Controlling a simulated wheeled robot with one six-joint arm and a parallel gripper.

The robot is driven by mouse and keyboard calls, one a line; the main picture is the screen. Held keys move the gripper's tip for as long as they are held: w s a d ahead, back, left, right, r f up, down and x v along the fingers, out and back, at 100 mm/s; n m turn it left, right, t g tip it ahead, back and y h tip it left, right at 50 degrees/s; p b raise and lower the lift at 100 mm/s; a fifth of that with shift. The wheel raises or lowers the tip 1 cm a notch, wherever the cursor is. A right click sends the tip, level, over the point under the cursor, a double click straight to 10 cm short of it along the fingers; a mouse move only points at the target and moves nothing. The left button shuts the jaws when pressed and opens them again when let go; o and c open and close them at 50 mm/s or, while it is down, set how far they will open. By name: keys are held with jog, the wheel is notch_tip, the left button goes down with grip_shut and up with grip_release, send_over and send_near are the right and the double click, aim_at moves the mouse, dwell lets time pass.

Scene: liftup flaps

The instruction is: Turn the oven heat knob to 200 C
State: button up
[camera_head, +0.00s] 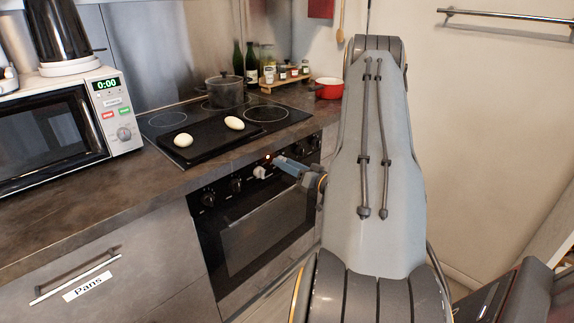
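The oven (262,232) is built in under the counter, with a black front and a glass door. A row of knobs runs along its top panel. Dark knobs (208,199) show at the left, and more dark knobs (314,142) show at the right. A pale knob (260,172) sits near the middle, with a small lit red light just above it. The markings are too small to read. My gripper (279,161) is in front of the panel, just right of the pale knob. I cannot tell whether it touches anything. My arm hides the oven's right side.
A cooktop (163,119) above the oven holds a black tray (205,146) with two egg-like white objects and a dark pot (224,93). A microwave (60,130) stands at the left. A red pot (328,88) is at the back right. A drawer labelled Pans (150,262) is shut.

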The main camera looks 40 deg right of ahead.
jog(key=s+d, duration=0.1)
jog(key=s, duration=0.6)
jog(key=shift+s+f+b, duration=0.15)
jog(key=shift+s+b, duration=0.2)
jog(key=shift+b, duration=0.05)
dwell(0.3)
